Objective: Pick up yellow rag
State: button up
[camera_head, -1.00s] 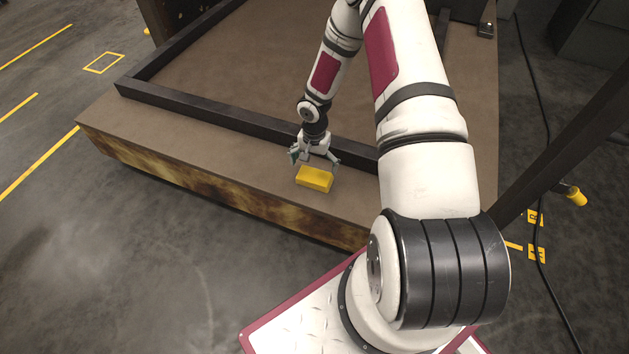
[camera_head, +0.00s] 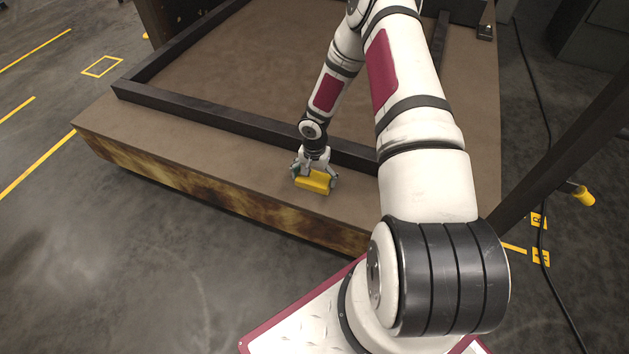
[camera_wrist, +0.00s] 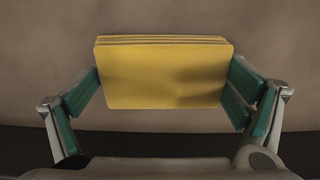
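The yellow rag (camera_head: 312,184) is a flat, folded block on the brown ledge near its front edge. In the wrist view the rag (camera_wrist: 165,75) fills the middle, with its folded layers showing along the top edge. My gripper (camera_head: 314,177) is down at the rag, with one finger at each end of it. In the wrist view my gripper (camera_wrist: 165,88) has its green-padded fingers spread wide, one beside each short side of the rag. The pads are very close to the rag's sides; I cannot tell whether they press on it.
The brown ledge (camera_head: 190,135) has bare room left of the rag. A dark raised beam (camera_head: 220,117) runs close behind my gripper. A dark slanted post (camera_head: 560,150) and a cable (camera_head: 540,100) are at the right.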

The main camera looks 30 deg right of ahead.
aim_at(314, 178)
jog(key=shift+r, duration=0.1)
notch_tip(314, 178, up, 4)
jog(key=shift+f+p, duration=0.2)
jog(key=shift+p, duration=0.75)
jog(key=s+a, duration=0.1)
jog(key=s, duration=0.4)
jog(key=s+a+r+p, duration=0.1)
jog(key=s, duration=0.4)
jog(key=s+a, duration=0.1)
jog(key=s, duration=0.4)
jog(key=shift+s+a+r+p, duration=0.1)
jog(key=shift+s+r+p, duration=0.05)
jog(key=shift+s+p, duration=0.2)
